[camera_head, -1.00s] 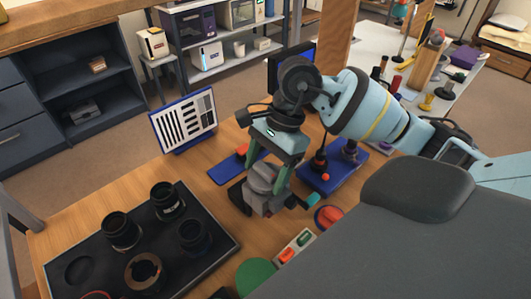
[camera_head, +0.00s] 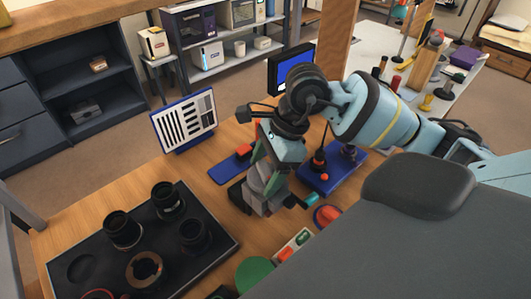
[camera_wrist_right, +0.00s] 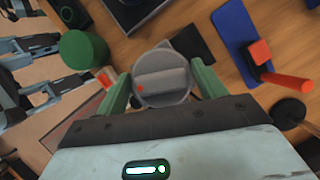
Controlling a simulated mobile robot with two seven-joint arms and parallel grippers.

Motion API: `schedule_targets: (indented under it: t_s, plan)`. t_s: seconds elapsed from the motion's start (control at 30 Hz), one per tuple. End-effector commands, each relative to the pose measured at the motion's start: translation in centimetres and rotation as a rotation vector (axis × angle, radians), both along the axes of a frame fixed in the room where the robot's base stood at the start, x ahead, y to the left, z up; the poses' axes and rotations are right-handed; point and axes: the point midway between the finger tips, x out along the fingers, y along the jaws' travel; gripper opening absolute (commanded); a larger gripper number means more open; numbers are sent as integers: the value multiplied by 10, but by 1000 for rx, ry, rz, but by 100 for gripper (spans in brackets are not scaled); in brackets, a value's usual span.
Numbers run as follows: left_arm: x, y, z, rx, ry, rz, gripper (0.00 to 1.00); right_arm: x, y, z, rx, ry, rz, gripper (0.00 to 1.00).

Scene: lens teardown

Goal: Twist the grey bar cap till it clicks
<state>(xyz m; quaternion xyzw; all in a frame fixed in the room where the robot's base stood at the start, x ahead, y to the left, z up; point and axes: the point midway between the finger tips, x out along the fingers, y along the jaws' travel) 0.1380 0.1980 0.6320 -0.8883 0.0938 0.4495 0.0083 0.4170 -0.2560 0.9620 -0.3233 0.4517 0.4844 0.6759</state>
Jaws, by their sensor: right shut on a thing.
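The grey bar cap (camera_wrist_right: 160,75) is round with a raised bar across its top and a small red dot near its left edge in the right wrist view. It sits between the green fingers of my right gripper (camera_wrist_right: 158,88), which is shut on it. In the head view my right gripper (camera_head: 262,165) points down at the cap on a grey fixture (camera_head: 262,200) on the wooden table. The fingers and wrist partly hide the cap there.
A black tray (camera_head: 222,254) with several dark lens parts lies at the left. A striped chart (camera_head: 184,118) stands behind it. A blue base (camera_head: 335,171) with upright tools is right of the fixture. A green disc (camera_head: 254,275) and a switch box (camera_head: 294,245) are in front.

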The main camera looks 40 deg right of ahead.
Motion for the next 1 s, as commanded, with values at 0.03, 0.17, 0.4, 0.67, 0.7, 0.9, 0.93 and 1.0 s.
schedule_targets:
  t_s: [0.03, 0.17, 0.4, 0.67, 0.7, 0.9, 0.93, 1.0]
  plan:
    - [2, 0, 2, 0, -5, 0, 81, 0, 0, 1, -2, -2, -34, 48]
    - [5, 0, 3, 0, -10, 0, 81, 0, 0, 1, 0, -2, -83, 48]
    - [6, 0, 3, 0, -12, 0, 81, 0, 0, 0, 0, 0, -86, 48]
    - [10, 0, 8, 0, -21, -1, 81, 0, 0, 1, -2, -3, -248, 48]
    - [10, 0, 9, 0, -22, 0, 81, 0, 0, 1, -1, -1, -273, 48]
    - [9, 0, 9, 0, -21, -1, 81, 0, 0, 0, 0, -1, -313, 48]
    - [9, 0, 9, 0, -20, 0, 81, 0, 0, 0, 0, -1, -313, 48]
    - [8, 0, 9, 0, -19, 0, 81, 0, 0, 0, 0, 0, -312, 48]
